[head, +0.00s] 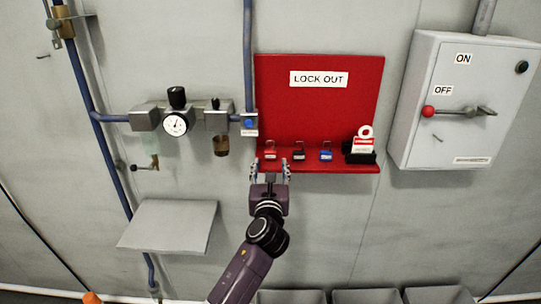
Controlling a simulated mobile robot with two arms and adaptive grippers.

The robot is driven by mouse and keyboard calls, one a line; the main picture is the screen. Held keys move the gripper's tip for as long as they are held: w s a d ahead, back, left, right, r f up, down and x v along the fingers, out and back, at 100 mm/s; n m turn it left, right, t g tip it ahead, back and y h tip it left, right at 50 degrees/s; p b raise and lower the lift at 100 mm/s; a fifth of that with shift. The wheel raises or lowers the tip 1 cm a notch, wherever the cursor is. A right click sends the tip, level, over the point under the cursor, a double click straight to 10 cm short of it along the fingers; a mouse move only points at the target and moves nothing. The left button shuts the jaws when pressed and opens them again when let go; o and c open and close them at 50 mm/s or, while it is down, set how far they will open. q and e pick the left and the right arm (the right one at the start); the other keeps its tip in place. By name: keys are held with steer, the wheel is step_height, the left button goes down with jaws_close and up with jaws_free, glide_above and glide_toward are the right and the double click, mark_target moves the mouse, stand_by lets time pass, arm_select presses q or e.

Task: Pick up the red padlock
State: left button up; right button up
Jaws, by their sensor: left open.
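The red padlock (270,155) stands upright, shackle up, at the left end of the red ledge under the lock out board (320,115). A black padlock (299,155) and a blue padlock (326,155) stand to its right. My left gripper (270,168) is open and empty, just in front of and below the red padlock in the picture. Its two fingers are spread to either side of the padlock's line. I cannot tell how deep the gap to it is. My right gripper is not in view.
Red and white tags (363,142) stand in a black holder at the ledge's right. A blue pipe with a gauge (175,124) runs along the left. A grey switch box (462,95) is at right. A small grey shelf (170,226) and bins (368,296) are below.

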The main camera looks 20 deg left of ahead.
mark_target(270, 157)
arm_select(q)
steer(key=shift+f+p+x, duration=0.15)
steer(key=shift+x, duration=1.1)
steer(key=shift+f+p+x, duration=0.15)
steer(key=shift+x, duration=1.1)
steer(key=shift+c, duration=0.3)
steer(key=c, duration=1)
jaws_close()
steer(key=shift+s+r, duration=0.1)
steer(key=shift+r, duration=0.1)
